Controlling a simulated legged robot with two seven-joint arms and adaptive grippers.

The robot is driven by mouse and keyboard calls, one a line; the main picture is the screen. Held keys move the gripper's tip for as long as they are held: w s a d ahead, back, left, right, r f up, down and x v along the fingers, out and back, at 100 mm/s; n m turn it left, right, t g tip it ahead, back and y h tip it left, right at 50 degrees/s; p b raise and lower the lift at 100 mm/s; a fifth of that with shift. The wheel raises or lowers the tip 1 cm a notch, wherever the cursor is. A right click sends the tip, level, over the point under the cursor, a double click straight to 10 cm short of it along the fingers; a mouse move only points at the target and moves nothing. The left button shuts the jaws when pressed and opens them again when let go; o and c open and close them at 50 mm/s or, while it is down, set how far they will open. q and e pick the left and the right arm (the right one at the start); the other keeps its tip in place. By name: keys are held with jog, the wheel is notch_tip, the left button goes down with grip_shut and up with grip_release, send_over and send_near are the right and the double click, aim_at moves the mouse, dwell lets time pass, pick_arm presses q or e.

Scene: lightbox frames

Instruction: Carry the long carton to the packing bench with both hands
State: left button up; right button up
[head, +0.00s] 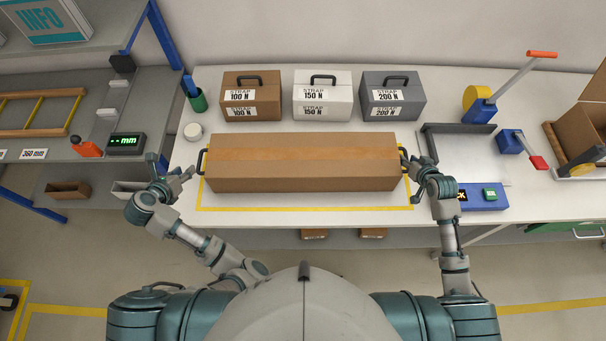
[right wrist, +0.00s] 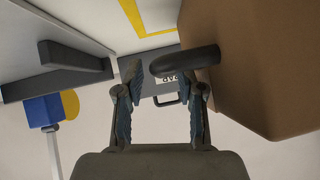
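The long brown carton (head: 303,165) lies on the white packing bench (head: 300,219), within a yellow outline. It has a dark handle (head: 201,161) on its left end and another on its right end, seen in the right wrist view (right wrist: 185,61). My left gripper (head: 189,173) is just left of the left handle, its fingers seemingly apart and empty. My right gripper (head: 407,163) is at the carton's right end. In the right wrist view its fingers (right wrist: 161,82) are wide apart, with the handle reaching across near the right fingertip, not clamped.
Brown (head: 251,97), white (head: 324,98) and grey (head: 392,97) strap cases stand behind the carton. A grey plate station (head: 463,155) and a blue box with a display (head: 474,196) are to the right. A grey side bench with a green display (head: 127,143) is at left.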

jog(key=shift+s+d+r, duration=0.1)
jog(key=shift+s, duration=0.05)
jog(key=v, duration=1.1)
jog(key=shift+s, duration=0.25)
jog(key=shift+r, duration=0.1)
